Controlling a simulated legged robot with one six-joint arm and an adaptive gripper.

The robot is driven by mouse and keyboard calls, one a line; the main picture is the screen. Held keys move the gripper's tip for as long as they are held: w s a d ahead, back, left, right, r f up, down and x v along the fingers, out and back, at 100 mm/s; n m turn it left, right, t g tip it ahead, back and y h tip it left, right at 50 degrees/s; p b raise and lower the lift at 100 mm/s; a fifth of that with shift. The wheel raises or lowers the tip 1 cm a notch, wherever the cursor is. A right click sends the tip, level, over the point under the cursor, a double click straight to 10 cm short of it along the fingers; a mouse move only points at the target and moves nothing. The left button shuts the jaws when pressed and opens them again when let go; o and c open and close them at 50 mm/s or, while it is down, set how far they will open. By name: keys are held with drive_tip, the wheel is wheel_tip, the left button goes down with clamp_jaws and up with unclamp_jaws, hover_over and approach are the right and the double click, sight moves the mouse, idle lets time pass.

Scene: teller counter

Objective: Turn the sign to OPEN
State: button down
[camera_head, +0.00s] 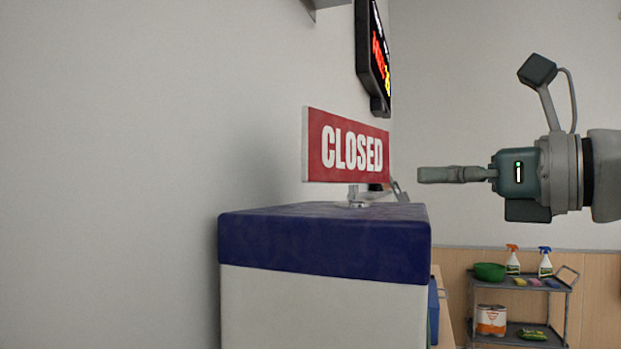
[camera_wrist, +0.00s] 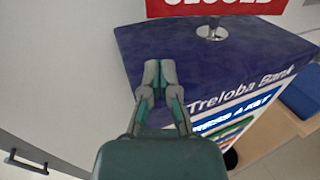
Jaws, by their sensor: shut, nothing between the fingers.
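A red sign (camera_head: 346,147) with white letters reading CLOSED stands upright on a small silver stand (camera_head: 357,197) on top of a counter with a dark blue top (camera_head: 325,240). In the wrist view the lower part of the sign (camera_wrist: 217,7) shows at the top edge, with its round silver base (camera_wrist: 212,32) below. My gripper (camera_head: 422,175) is shut and empty. In the head view it lies level, to the right of the sign's right edge, with a gap between them. In the wrist view my gripper (camera_wrist: 160,72) shows over the blue top, short of the sign's base.
A black lit display (camera_head: 374,58) hangs on the wall above the sign. A plain wall lies to the left of the counter. A grey cart (camera_head: 521,292) with spray bottles and a green bowl (camera_head: 489,271) stands behind at lower right.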

sight(321, 178)
drive_tip(key=x, duration=1.3)
drive_tip(key=shift+w+a, duration=0.25)
drive_tip(key=shift+a, duration=0.1)
drive_tip(key=shift+w, duration=0.2)
